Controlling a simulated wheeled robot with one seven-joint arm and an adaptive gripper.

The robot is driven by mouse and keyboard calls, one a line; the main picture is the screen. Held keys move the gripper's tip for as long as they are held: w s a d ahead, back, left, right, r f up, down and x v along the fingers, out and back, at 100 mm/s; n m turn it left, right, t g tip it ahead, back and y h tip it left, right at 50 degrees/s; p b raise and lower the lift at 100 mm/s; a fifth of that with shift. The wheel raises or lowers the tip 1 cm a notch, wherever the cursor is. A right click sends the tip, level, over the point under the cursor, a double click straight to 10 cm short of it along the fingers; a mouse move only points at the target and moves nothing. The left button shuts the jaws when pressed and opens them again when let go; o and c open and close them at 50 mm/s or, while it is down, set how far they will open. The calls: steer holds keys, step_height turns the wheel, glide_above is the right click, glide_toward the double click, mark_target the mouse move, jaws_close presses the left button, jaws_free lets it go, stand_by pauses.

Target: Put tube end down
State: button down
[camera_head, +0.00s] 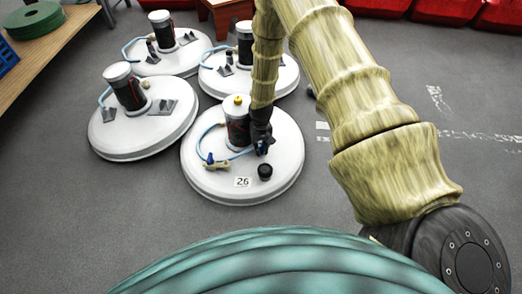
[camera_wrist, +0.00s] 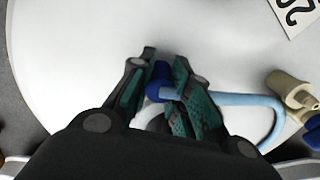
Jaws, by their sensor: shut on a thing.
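The tube is light blue with a dark blue end piece (camera_wrist: 158,82). In the wrist view my gripper (camera_wrist: 165,85) is shut on this end, with its green-padded fingers on either side. The tube (camera_wrist: 235,99) runs right from the fingers and bends down near a tan fitting. In the head view my gripper (camera_head: 262,147) is over the right part of the white round lid marked 26 (camera_head: 215,183). The blue tube (camera_head: 240,154) shows left of it. Whether the tube end touches the lid is hard to tell.
Several similar lids stand behind. A wooden bench (camera_head: 75,35) is at left. Grey floor is clear at front left.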

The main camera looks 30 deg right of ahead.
steer(key=shift+f, duration=0.3)
steer(key=shift+f, duration=0.1)
steer(key=c, duration=1.6)
jaws_free()
